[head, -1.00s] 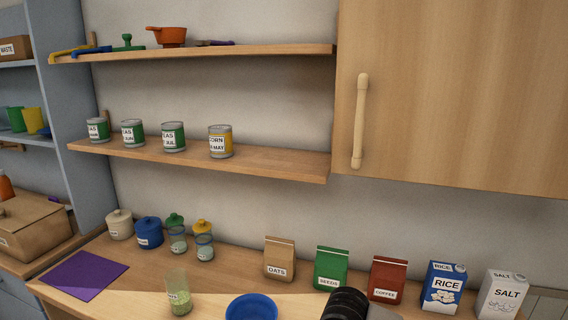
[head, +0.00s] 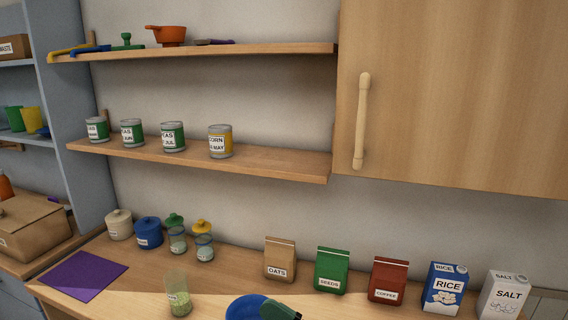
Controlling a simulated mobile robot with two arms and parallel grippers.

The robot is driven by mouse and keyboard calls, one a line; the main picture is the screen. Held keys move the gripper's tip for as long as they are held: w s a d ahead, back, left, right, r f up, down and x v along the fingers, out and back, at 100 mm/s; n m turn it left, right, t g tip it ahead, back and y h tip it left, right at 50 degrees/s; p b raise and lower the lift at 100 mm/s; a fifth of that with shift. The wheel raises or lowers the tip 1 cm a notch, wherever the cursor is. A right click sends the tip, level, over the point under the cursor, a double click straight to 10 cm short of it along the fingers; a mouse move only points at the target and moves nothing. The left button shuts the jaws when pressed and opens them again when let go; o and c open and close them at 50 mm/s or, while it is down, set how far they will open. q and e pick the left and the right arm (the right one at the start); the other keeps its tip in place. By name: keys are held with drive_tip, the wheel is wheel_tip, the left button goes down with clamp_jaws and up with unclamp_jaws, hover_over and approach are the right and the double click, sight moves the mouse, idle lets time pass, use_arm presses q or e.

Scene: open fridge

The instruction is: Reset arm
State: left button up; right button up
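The task names no object. Neither of my grippers can be made out in the head view. A small dark green and black piece (head: 281,311) pokes up at the bottom edge, in front of the right part of a blue bowl (head: 243,309). Too little of it shows to tell whether it is part of my arm or a separate thing.
Oats (head: 280,259), seeds (head: 331,270), coffee (head: 388,280), rice (head: 444,287) and salt (head: 502,295) stand along the counter's back. A glass jar (head: 179,295) stands near a purple mat (head: 84,276). Cans line the lower shelf (head: 270,164). The wall cupboard (head: 450,100) is shut.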

drive_tip(key=w+d+f+m+t+h, duration=0.15)
drive_tip(key=d+m+t+h, duration=0.35)
drive_tip(key=m, duration=0.5)
drive_tip(key=w+d+m+t+h, duration=0.3)
drive_tip(key=d+m+t+h, duration=0.15)
drive_tip(key=m+t, duration=0.35)
drive_tip(key=s+d+f+m+g+h, duration=0.35)
drive_tip(key=d+f+m+h, duration=0.25)
drive_tip(key=f+m, duration=0.3)
drive_tip(key=s+d+f+m+g+h, duration=0.2)
drive_tip(key=d+f+m+g+h, duration=0.4)
drive_tip(key=m, duration=0.6)
drive_tip(key=s+d+f+m+g, duration=0.2)
drive_tip(key=s+f+m+g, duration=0.7)
drive_tip(key=s, duration=0.6)
wheel_tip(320, 180, down, 26)
drive_tip(key=n, duration=0.3)
drive_tip(key=s+d+f+g, duration=0.1)
drive_tip(key=s+d+f, duration=0.2)
drive_tip(key=s+f, duration=1.3)
drive_tip(key=shift+s+f+g, duration=0.15)
drive_tip(key=shift+s+g, duration=0.1)
drive_tip(key=shift+g, duration=0.1)
